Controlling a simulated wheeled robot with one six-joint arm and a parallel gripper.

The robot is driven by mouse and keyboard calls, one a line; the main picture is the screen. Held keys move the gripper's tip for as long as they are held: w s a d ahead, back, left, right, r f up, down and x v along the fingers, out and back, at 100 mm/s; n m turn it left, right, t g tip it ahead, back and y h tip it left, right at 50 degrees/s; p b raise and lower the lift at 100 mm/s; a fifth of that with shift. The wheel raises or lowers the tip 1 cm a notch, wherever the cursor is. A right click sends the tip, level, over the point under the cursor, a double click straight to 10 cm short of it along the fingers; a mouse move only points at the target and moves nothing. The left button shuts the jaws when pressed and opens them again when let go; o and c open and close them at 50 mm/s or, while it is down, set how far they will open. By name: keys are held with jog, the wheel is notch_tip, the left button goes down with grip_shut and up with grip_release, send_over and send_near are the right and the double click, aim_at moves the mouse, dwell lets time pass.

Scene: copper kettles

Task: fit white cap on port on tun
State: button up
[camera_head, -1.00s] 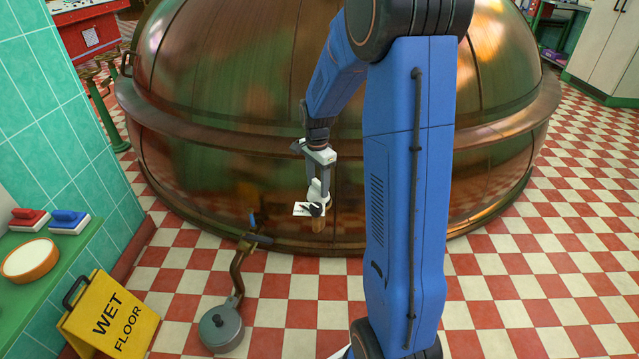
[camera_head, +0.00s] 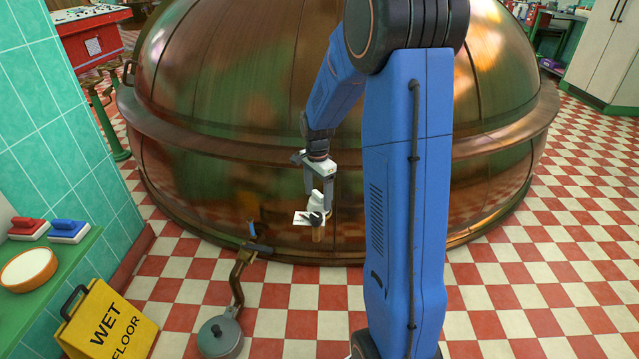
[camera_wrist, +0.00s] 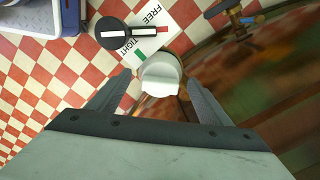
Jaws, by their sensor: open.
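The white cap (camera_wrist: 160,74) sits between the spread fingers of my gripper (camera_wrist: 158,82) in the wrist view, with a raised bar across its top. A gap shows on each side, so my gripper is open around it. In the head view the cap (camera_head: 317,199) is small, below my gripper (camera_head: 318,191), at the top of a short brownish port (camera_head: 317,235) low on the front of the copper tun (camera_head: 215,190). Whether the cap is fully seated on the port cannot be told. A white card (camera_wrist: 172,22) reading FREE and TIGHT lies beside the cap.
A black round pointer (camera_wrist: 112,33) lies over the card. A brass valve with a blue handle (camera_wrist: 236,15) stands off the tun. A pipe with a grey round pot (camera_head: 220,338) is on the floor to the left, near a yellow wet-floor sign (camera_head: 108,325). Checkered floor is open at right.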

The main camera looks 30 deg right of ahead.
notch_tip(320, 180, up, 17)
jog(key=shift+r, duration=0.2)
dwell(0.3)
dwell(0.4)
